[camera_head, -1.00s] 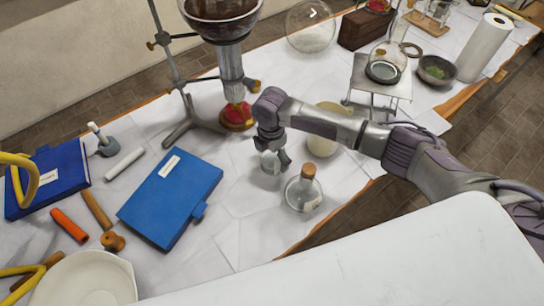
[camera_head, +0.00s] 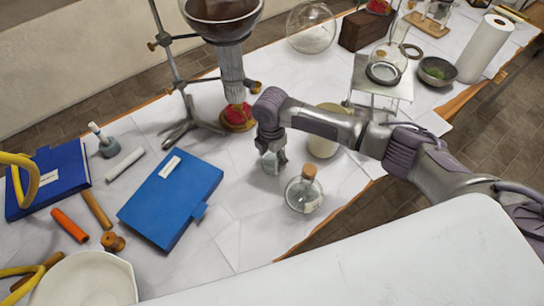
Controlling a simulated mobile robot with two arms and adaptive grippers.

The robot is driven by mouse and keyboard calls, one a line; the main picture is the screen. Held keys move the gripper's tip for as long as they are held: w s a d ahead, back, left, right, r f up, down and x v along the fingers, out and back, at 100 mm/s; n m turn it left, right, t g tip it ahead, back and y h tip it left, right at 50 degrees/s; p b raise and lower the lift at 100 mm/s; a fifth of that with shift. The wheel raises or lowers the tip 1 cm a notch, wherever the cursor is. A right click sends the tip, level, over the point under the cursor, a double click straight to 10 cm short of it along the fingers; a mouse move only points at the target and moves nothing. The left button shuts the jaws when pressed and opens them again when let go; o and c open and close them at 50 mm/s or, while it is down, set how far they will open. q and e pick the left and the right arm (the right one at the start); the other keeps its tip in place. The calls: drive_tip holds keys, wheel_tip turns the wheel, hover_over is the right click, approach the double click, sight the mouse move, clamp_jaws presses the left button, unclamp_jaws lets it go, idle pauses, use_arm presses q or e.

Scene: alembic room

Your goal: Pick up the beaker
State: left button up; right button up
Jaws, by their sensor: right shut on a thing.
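The beaker (camera_head: 270,164) is a small clear glass vessel on the white-covered table, left of the corked flask. My right gripper (camera_head: 272,157) comes down over it from above and is shut on it. The fingers hide part of the beaker's upper rim. The beaker looks upright; I cannot tell whether it is clear of the table. My left gripper is not in view.
A corked glass flask (camera_head: 303,192) stands close to the right of the beaker. A cream jar (camera_head: 324,148) is behind my right arm. A stand with a red-based burner (camera_head: 238,117) is behind. A blue book (camera_head: 172,200) lies to the left, with bare table between.

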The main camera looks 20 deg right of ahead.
wheel_tip(320, 180, up, 10)
drive_tip(key=b, duration=0.1)
drive_tip(key=shift+f, duration=0.15)
idle(0.6)
idle(1.2)
